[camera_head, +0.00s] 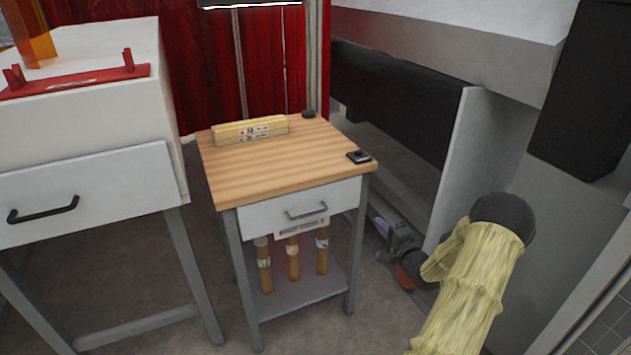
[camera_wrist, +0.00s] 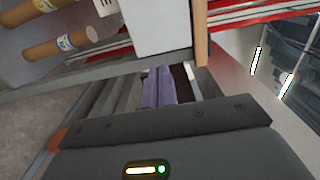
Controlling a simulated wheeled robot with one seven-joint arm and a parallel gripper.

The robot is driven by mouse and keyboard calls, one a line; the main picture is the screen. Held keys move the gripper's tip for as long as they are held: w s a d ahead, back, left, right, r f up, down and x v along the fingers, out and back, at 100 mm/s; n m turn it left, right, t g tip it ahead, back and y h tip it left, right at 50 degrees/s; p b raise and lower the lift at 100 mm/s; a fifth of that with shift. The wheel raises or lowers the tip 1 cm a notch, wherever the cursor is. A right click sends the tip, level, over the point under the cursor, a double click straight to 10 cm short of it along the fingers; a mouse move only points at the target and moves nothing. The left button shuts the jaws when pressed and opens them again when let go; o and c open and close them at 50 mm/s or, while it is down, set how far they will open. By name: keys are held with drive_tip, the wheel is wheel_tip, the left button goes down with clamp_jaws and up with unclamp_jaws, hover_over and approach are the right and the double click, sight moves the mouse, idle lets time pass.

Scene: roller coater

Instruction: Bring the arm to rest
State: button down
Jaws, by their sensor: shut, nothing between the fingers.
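My arm (camera_head: 468,285), in a yellowish sleeve with a dark elbow cap, is folded at the lower right in the head view. My gripper (camera_head: 380,226) hangs low, to the right of the small wooden-topped table (camera_head: 245,171) and below its top. In the wrist view the gripper's purplish fingers (camera_wrist: 160,86) are together with nothing between them. The table's legs and drawer are close by in that view.
The small table bears a folded yellow ruler (camera_head: 250,130) and a small black device (camera_head: 359,157). Brown tubes (camera_head: 293,260) stand on its lower shelf. A white drawer cabinet (camera_head: 90,190) is at left. A grey panel (camera_head: 470,150) stands close at right.

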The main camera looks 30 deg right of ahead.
drive_tip(key=shift+a, duration=0.1)
drive_tip(key=w+a+r+n+g, duration=0.1)
drive_tip(key=a+n+g, duration=0.35)
drive_tip(key=a, duration=0.45)
drive_tip(key=w+a+r+n+g, duration=0.2)
drive_tip(key=a+n+g, duration=0.3)
drive_tip(key=a, duration=0.5)
drive_tip(key=s+a+r+n+g, duration=0.1)
drive_tip(key=s+a+n+g, duration=0.15)
drive_tip(key=s+a, duration=0.4)
drive_tip(key=s+a+r+n+g+y, duration=0.1)
drive_tip(key=s+a+r+n, duration=0.1)
drive_tip(key=s+a+n, duration=0.35)
drive_tip(key=s+a+r+n+g, duration=0.1)
drive_tip(key=s+a+n+g, duration=0.1)
drive_tip(key=s+a, duration=0.6)
wheel_tip(320, 180, up, 23)
drive_tip(key=d+p, duration=0.1)
drive_tip(key=p, duration=2.2)
drive_tip(key=shift+s+d+r+m, duration=0.2)
drive_tip(key=shift+s+d+m, duration=0.1)
drive_tip(key=shift+m, duration=0.05)
drive_tip(key=shift+d, duration=0.1)
